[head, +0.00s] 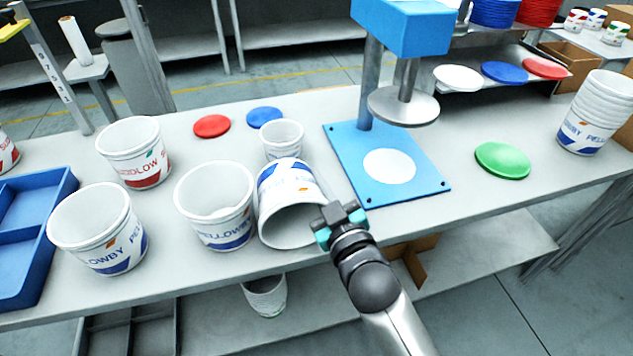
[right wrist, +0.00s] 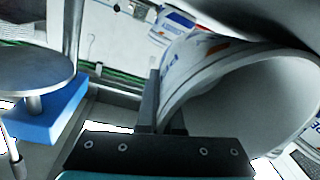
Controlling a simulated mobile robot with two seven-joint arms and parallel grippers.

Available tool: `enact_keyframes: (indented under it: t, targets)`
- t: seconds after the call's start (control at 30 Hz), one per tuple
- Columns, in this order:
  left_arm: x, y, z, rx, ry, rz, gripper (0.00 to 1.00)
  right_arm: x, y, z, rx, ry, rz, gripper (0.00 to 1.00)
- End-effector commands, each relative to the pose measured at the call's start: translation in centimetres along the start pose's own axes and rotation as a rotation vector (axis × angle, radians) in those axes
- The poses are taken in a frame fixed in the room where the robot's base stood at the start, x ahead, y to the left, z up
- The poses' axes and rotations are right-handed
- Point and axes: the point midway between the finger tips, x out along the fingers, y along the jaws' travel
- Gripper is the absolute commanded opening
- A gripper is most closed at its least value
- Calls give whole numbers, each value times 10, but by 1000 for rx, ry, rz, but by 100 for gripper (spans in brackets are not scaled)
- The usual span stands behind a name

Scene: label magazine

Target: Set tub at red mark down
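A white tub with blue lettering (head: 288,178) is tilted on its side, its open mouth facing the near edge of the bench. My right gripper (head: 338,214) is at the right side of its rim. In the right wrist view the tub (right wrist: 190,75) fills the right half, and the gripper (right wrist: 160,122) has its dark fingers closed on the tub's wall. Whether the tub touches the bench I cannot tell. A flat red disc (head: 212,126) lies at the back of the bench, left of a blue disc (head: 264,117). My left gripper is not in view.
An upright tub (head: 217,215) stands close left of the tilted one, a smaller tub (head: 283,138) behind it. More tubs (head: 98,232) and a blue tray (head: 40,240) are further left. A blue press (head: 430,180) stands to the right, then a green disc (head: 502,160).

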Motion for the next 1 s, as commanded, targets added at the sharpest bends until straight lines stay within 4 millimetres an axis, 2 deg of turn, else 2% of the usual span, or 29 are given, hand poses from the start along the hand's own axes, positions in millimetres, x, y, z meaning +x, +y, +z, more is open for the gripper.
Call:
enact_keyframes:
  t: [0.2,0.4,0.5,0.8,1.0]
  targets:
    - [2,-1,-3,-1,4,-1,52,0,-1,3,1,0,0,0]
    - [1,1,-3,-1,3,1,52,0,-1,2,0,0,0,24]
    - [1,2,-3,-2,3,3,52,0,-1,2,0,0,0,33]
    - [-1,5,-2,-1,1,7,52,0,0,-2,0,2,0,33]
    - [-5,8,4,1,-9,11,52,-21,0,-1,2,-1,0,33]
